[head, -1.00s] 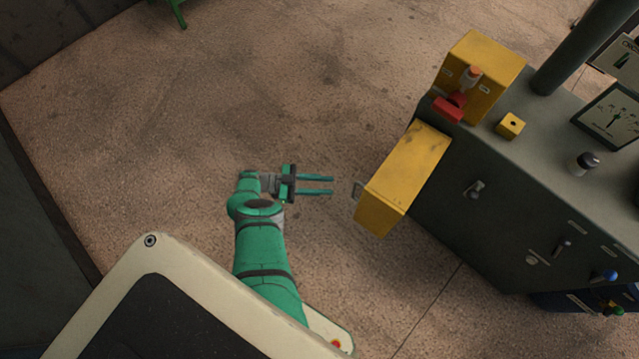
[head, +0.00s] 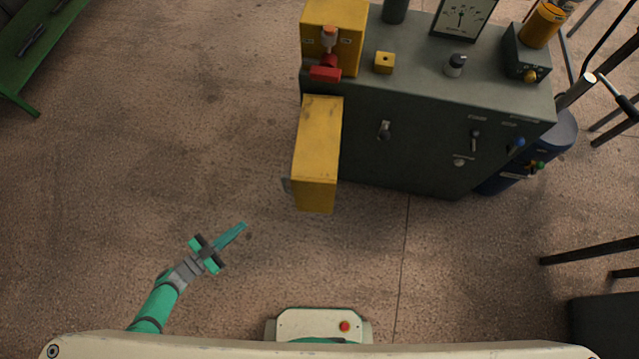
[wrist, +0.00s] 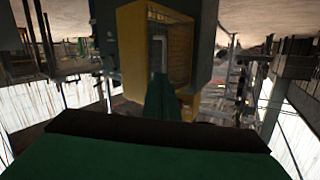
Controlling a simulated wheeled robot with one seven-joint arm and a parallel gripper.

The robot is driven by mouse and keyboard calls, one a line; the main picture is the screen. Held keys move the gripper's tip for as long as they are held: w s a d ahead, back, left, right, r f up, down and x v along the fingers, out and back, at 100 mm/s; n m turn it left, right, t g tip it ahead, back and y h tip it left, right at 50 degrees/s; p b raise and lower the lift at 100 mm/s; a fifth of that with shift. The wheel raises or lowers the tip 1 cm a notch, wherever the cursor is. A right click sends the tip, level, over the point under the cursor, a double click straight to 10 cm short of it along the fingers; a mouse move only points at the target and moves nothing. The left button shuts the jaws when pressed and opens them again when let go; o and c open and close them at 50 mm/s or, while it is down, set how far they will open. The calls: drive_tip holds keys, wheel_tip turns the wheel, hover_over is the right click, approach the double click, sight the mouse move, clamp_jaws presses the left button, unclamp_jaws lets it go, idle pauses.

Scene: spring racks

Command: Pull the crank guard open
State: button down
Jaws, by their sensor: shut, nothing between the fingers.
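The yellow crank guard (head: 317,150) juts out from the left end of the grey cabinet's front in the head view, at roughly a right angle to that front. A small grey handle (head: 287,185) shows on its left side, near its outer end. My gripper (head: 243,227) is shut and empty, to the lower left of the guard and apart from it, its fingertips pointing up and right. In the wrist view, a yellow box-like part (wrist: 178,55) with a grey bar is ahead, beyond my green fingers (wrist: 160,97). The crank itself cannot be made out for certain.
The grey cabinet (head: 425,150) carries a yellow housing (head: 345,30) with a red part, a dial and several knobs. A green bench (head: 30,45) is at the upper left and a blue drum (head: 550,150) at the right. The floor left of the guard is clear.

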drive_tip(key=s+d+r+n+t+y, duration=0.1)
drive_tip(key=s+d+r+n+y, duration=0.25)
drive_tip(key=s+d, duration=0.45)
drive_tip(key=s+d+r+n+t+y, duration=0.1)
drive_tip(key=s+d+r+n+y, duration=0.2)
drive_tip(key=s+d, duration=0.55)
drive_tip(key=w+d+r+n+y, duration=0.1)
drive_tip(key=d+r, duration=0.4)
drive_tip(key=r, duration=0.5)
drive_tip(key=w+d+r+n+t+y, duration=0.1)
drive_tip(key=d+r+n+y, duration=0.2)
drive_tip(key=r, duration=0.7)
drive_tip(key=shift+w+d+t+y, duration=0.3)
drive_tip(key=shift+d+y, duration=0.25)
drive_tip(key=shift+d, duration=0.7)
